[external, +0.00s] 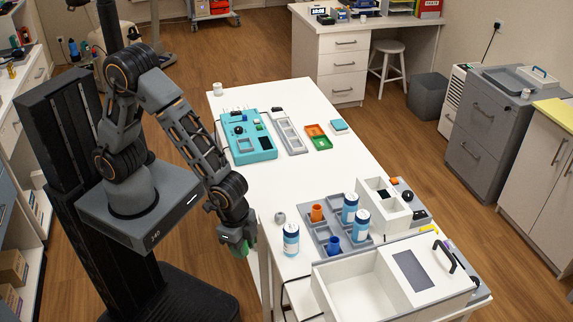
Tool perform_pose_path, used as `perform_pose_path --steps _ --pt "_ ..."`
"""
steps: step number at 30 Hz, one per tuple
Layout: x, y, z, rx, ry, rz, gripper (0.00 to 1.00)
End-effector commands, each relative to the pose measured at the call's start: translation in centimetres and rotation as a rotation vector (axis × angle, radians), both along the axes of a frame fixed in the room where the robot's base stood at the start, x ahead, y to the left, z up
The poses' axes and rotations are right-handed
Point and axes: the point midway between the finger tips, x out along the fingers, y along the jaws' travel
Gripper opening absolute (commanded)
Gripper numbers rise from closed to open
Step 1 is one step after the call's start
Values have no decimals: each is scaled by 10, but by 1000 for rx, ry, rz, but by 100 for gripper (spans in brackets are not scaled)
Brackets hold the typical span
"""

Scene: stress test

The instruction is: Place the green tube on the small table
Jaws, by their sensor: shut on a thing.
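My gripper (240,242) points down beside the left edge of the long white table (222,118). It is shut on a green thing, which I take for the green tube (240,252); only part of it shows below the fingers. It hangs in the air to the left of the table's near half. I cannot tell which piece of furniture is the small table.
On the near half stand a grey tray (325,232) with orange and blue cups, a white-blue bottle (291,240) and a white open box (350,290). A teal device (246,135) sits farther back. The table's middle is clear. A stool (388,48) stands behind.

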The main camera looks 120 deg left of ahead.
Motion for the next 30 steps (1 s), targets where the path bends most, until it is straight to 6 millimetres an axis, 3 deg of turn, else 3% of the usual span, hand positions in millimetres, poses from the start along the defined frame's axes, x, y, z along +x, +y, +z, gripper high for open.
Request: perform_pose_path --steps 6,14,20,23,26,30 --pt "0 0 42 0 -3 0 8" --pt "0 56 33 -1 1 179 8" --pt "-12 122 29 -1 -1 395 8" --pt "-28 167 27 -2 -2 547 8" --pt "-54 217 26 -2 -3 727 8" --pt "-106 279 26 -2 -3 987 8"
